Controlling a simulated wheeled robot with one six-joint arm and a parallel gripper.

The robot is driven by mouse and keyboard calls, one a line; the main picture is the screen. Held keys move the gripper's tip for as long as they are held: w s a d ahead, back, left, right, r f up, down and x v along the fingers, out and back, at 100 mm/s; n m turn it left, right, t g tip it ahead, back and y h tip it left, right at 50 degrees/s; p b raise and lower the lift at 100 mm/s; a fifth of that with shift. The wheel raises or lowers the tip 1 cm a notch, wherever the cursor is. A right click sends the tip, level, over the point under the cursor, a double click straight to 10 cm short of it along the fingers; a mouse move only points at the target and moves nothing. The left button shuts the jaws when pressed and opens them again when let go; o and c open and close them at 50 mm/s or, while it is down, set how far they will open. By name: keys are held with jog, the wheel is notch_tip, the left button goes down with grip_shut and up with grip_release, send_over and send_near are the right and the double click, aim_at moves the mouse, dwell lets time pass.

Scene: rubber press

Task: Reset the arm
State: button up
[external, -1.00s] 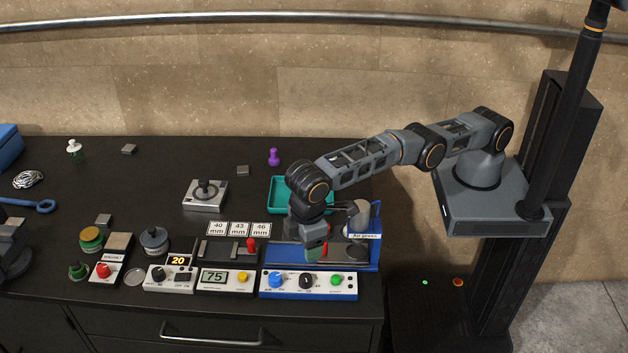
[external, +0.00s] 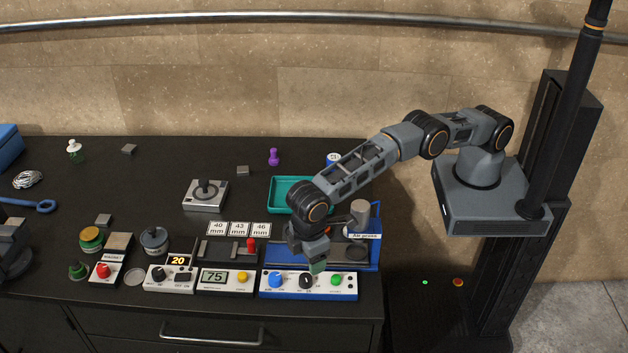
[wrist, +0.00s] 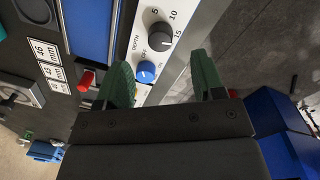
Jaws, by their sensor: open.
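My gripper (external: 316,266) hangs at the end of my bent arm, above the front part of the blue press station (external: 371,262) at the right end of the bench. In the wrist view its two green fingers (wrist: 162,78) are spread apart with nothing between them. Beyond them is the press's white control panel (wrist: 190,20), with a blue knob (wrist: 146,72) and a black depth dial (wrist: 160,36). The panel also shows in the external view, with a green button (external: 336,280) at its right.
A teal tray (external: 272,194) lies behind my wrist. A joystick box (external: 205,195), a purple piece (external: 273,157) and several control boxes, one reading 75 (external: 214,277), stand to the left. The bench's right edge is close to the press.

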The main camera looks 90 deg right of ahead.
jog(key=s+d+r+m+b, duration=0.1)
jog(key=s+d+r, duration=0.2)
jog(key=d, duration=0.4)
jog(key=s+d+r+y, duration=0.1)
jog(key=s+d+r, duration=0.15)
jog(key=d, duration=0.45)
jog(key=s+d+r+m+b, duration=0.1)
jog(key=s+d+r, duration=0.25)
jog(key=d, duration=0.35)
jog(key=s+d+r+m+t+b, duration=0.1)
jog(key=s+d+r+m+t, duration=0.1)
jog(key=s+d, duration=0.6)
jog(key=s+d+r+m+t+b, duration=0.1)
jog(key=s+d+r+m+t, duration=0.1)
jog(key=s+d, duration=0.7)
jog(key=shift+s+r+t, duration=0.2)
jog(key=shift+r+t, duration=0.3)
